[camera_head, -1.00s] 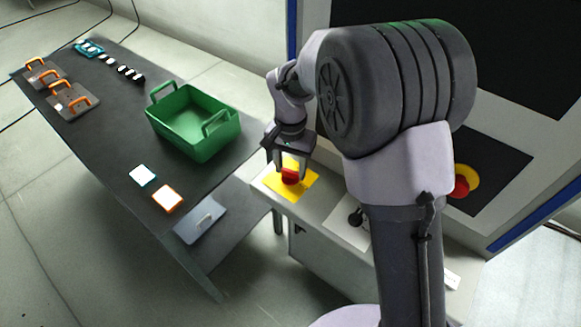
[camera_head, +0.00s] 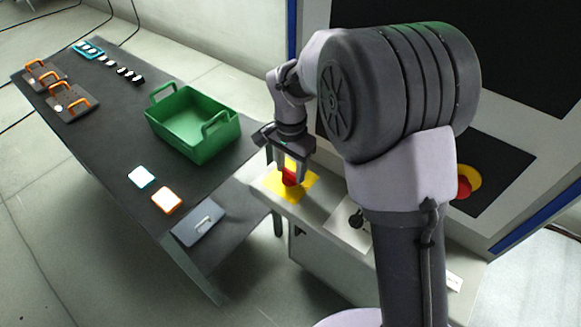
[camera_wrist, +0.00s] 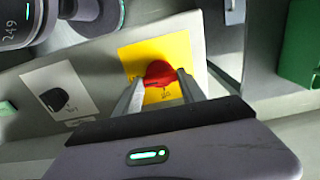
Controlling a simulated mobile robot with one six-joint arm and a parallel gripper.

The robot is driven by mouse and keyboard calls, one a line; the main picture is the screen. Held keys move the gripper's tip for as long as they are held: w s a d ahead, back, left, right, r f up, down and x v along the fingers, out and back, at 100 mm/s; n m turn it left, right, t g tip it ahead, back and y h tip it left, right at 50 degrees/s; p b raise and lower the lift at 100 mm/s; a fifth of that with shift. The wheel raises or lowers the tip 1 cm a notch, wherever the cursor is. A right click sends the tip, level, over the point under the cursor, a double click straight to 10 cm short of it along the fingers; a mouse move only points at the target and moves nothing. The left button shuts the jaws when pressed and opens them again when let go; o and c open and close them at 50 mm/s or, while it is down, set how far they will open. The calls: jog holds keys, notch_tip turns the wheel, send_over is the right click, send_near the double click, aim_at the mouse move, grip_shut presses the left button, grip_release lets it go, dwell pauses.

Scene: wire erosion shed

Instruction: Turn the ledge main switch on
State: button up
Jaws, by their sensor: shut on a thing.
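The ledge main switch is a red knob (camera_head: 289,177) on a yellow plate (camera_head: 303,190), set on the pale ledge of the machine. In the wrist view the red knob (camera_wrist: 158,72) sits between the two fingers, with the yellow plate (camera_wrist: 146,51) behind it. My gripper (camera_head: 289,172) reaches down from above and is shut on the red knob. It also shows in the wrist view (camera_wrist: 158,88). The fingers hide part of the knob and some of the plate's markings.
A black knob on a white plate (camera_head: 340,232) is on the same ledge, to the right. A red button on yellow (camera_head: 466,181) is on the machine panel. The dark table at left holds a green crate (camera_head: 190,151), two small square plates and orange-handled pieces.

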aim_at(291, 172)
jog(key=o, duration=1.4)
jog(key=shift+c, duration=0.2)
notch_tip(291, 172, up, 18)
jog(key=p, duration=0.5)
jog(key=shift+f, duration=0.25)
